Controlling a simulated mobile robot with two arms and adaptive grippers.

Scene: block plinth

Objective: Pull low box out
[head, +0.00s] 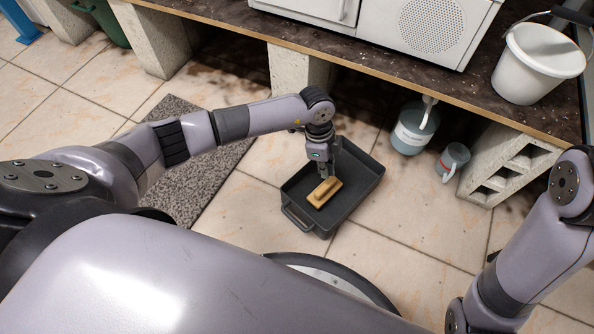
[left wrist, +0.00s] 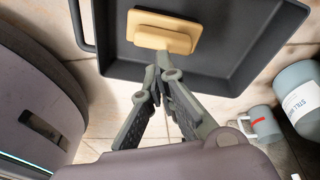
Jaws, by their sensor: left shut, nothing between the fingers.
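The low box (head: 351,199) is a shallow dark grey tray with a handle at its near end, standing on the floor tiles. It also shows at the top of the left wrist view (left wrist: 225,75). A tan wooden brush-like piece (head: 322,195) lies inside it, seen in the left wrist view (left wrist: 163,38) too. My left gripper (head: 325,175) is over the box, its fingertips (left wrist: 163,62) together and empty, close beside the tan piece. Whether they touch it I cannot tell. My right arm is at the right edge; its gripper is out of view.
A worktop (head: 380,62) on concrete block supports runs above and behind the box. A bottle (head: 412,130), a grey mug (head: 453,158) and a hollow block (head: 512,168) stand to the right. A grey mat (head: 205,185) lies left. The tiles right of the box are clear.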

